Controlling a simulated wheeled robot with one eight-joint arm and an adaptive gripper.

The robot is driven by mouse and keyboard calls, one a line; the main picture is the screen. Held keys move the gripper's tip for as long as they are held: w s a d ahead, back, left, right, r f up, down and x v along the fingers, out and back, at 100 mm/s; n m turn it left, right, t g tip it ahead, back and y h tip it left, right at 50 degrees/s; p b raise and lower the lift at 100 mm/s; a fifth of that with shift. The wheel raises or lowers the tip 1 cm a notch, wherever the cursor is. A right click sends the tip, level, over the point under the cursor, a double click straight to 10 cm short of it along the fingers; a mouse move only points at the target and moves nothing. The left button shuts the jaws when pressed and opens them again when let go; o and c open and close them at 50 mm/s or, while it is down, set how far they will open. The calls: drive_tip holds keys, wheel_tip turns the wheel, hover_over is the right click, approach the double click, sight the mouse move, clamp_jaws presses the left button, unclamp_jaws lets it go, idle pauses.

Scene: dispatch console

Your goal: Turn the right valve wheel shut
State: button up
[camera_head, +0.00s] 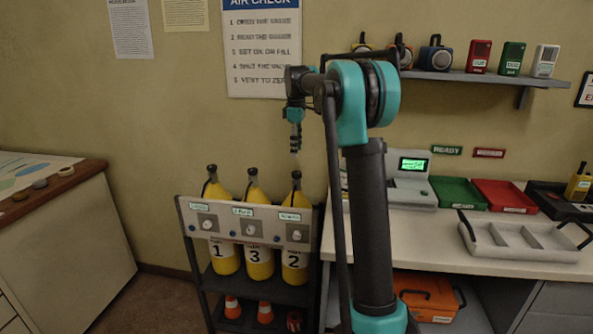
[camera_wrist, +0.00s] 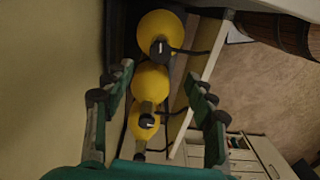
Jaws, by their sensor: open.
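Three yellow cylinders stand in a dark rack, marked 1 (camera_head: 222,258), 3 (camera_head: 258,262) and 2 (camera_head: 294,266). My gripper (camera_head: 295,143) points down above the right cylinder, well clear of the panel. In the wrist view my gripper (camera_wrist: 152,82) is open and empty, with the yellow cylinders (camera_wrist: 158,33) below between its fingers. The knobs' faces are not clear there.
A white counter (camera_head: 460,236) stands right of the rack, with a grey divided tray (camera_head: 520,238), a green tray (camera_head: 457,193) and a red tray (camera_head: 504,196). A cabinet (camera_head: 68,240) stands at the left. A wall shelf (camera_head: 485,77) holds several devices.

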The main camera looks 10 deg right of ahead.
sight(297, 172)
wheel_tip(297, 172, down, 9)
idle(0.3)
drive_tip(key=c, duration=1.2)
drive_tip(key=shift+o, duration=0.2)
